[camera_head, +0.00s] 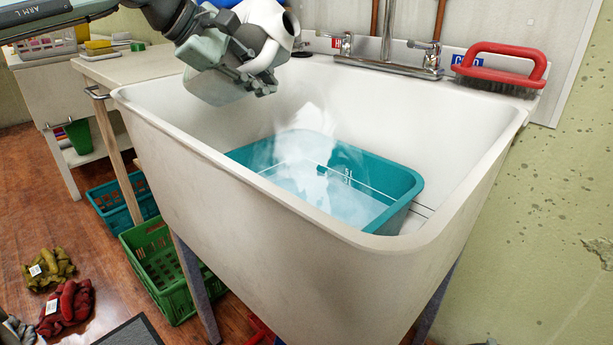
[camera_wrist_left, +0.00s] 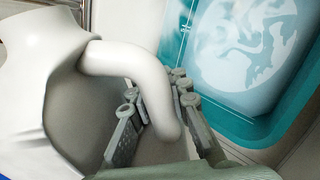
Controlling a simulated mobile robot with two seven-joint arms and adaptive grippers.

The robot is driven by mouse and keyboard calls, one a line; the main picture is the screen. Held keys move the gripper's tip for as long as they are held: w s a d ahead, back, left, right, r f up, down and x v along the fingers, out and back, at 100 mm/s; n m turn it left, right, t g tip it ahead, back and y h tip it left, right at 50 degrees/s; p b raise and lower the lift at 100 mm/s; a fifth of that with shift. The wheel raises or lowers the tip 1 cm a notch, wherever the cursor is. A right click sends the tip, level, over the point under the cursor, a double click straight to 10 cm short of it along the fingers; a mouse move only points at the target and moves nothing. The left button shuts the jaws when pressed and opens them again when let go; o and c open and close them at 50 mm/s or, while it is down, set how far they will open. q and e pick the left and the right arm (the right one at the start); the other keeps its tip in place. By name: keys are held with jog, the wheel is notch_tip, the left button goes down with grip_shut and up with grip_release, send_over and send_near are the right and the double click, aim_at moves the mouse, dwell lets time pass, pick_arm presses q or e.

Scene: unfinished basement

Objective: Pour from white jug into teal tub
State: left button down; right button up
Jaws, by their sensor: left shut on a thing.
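The white jug (camera_head: 268,18) is at the top of the head view, partly hidden by my left gripper and cut off by the frame edge. In the left wrist view its body (camera_wrist_left: 30,75) and curved handle (camera_wrist_left: 130,65) show large. My left gripper (camera_head: 258,78) is shut on the handle, its fingers either side of it, above the sink's back left. The jug looks tilted; no stream shows. The teal tub (camera_head: 402,188) sits in the sink, below and right of the gripper. It holds clear liquid with wisps of steam above. My right gripper is not in view.
The deep white sink (camera_head: 215,185) surrounds the tub. A metal tap (camera_head: 385,58) and a red-handled brush (camera_head: 500,60) are on its back ledge. A wooden table (camera_head: 125,68) stands left. Green (camera_head: 160,265) and teal (camera_head: 120,200) crates and gloves (camera_head: 65,305) lie on the floor.

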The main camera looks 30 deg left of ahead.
pick_arm(q)
jog(key=shift+a+f+y, duration=0.2)
jog(key=shift+f+y, duration=0.1)
jog(key=shift+f+b, duration=0.1)
jog(key=shift+b, duration=0.25)
jog(key=shift+w+a+f+m+y+b, duration=0.1)
jog(key=shift+a+f+m+y+b, duration=0.25)
jog(key=shift+f+b, duration=0.3)
jog(key=shift+a+f+m+y+b, duration=0.3)
jog(key=shift+f+y+b, duration=0.3)
jog(key=shift+b, duration=0.25)
jog(key=shift+a+f+y+b, duration=0.3)
jog(key=shift+f+y+b, duration=0.15)
jog(key=shift+f+b, duration=0.45)
jog(key=shift+r, duration=0.15)
